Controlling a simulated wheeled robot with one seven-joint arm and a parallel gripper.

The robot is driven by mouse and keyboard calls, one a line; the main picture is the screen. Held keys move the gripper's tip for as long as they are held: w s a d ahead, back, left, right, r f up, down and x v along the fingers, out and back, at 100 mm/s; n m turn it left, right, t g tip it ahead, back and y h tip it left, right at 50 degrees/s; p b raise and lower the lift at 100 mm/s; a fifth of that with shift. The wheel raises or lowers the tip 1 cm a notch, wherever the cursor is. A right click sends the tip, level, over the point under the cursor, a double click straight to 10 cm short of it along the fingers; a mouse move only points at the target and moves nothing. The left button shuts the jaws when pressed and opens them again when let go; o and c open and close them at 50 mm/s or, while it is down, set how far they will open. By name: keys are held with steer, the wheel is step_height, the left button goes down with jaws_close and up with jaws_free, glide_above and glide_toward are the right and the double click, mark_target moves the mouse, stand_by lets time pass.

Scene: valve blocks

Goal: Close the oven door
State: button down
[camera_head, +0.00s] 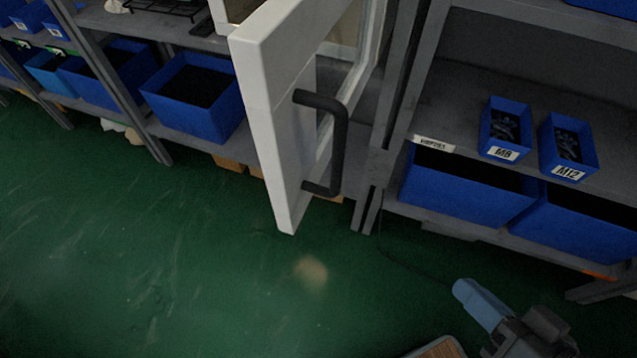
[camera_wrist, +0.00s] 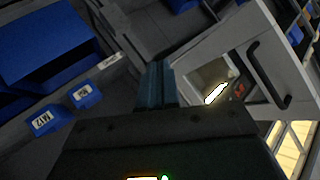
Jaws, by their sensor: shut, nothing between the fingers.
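The white oven door (camera_head: 263,88) stands wide open in the head view, swung out from the shelf unit toward me. Its black bar handle (camera_head: 338,146) is on the face turned to the right. My gripper (camera_head: 464,290) is at the lower right, shut and empty, well apart from the door. In the wrist view my gripper's fingers (camera_wrist: 157,72) are together, with the door (camera_wrist: 290,76) and its handle (camera_wrist: 258,72) ahead to the right.
Grey shelves (camera_head: 448,98) carry blue bins (camera_head: 455,188) to the right of the door, with small labelled bins (camera_head: 505,130) above. More blue bins (camera_head: 205,100) stand on shelves to the left. The green floor (camera_head: 150,250) is clear in front of the door.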

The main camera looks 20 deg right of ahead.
steer(key=w+a+m+y, duration=0.2)
steer(key=w+m+y, duration=0.1)
steer(key=w+y, duration=0.15)
steer(key=y, duration=0.8)
glide_toward(291, 189)
steer(key=p+x, duration=0.3)
steer(key=x, duration=0.2)
steer(key=shift+w+a+r, duration=0.1)
steer(key=shift+w+a, duration=0.15)
steer(key=shift+a, duration=0.1)
steer(key=shift+w+a+p, duration=0.35)
steer(key=shift+w, duration=0.05)
steer(key=shift+t+h, duration=0.3)
steer(key=shift+h, duration=0.05)
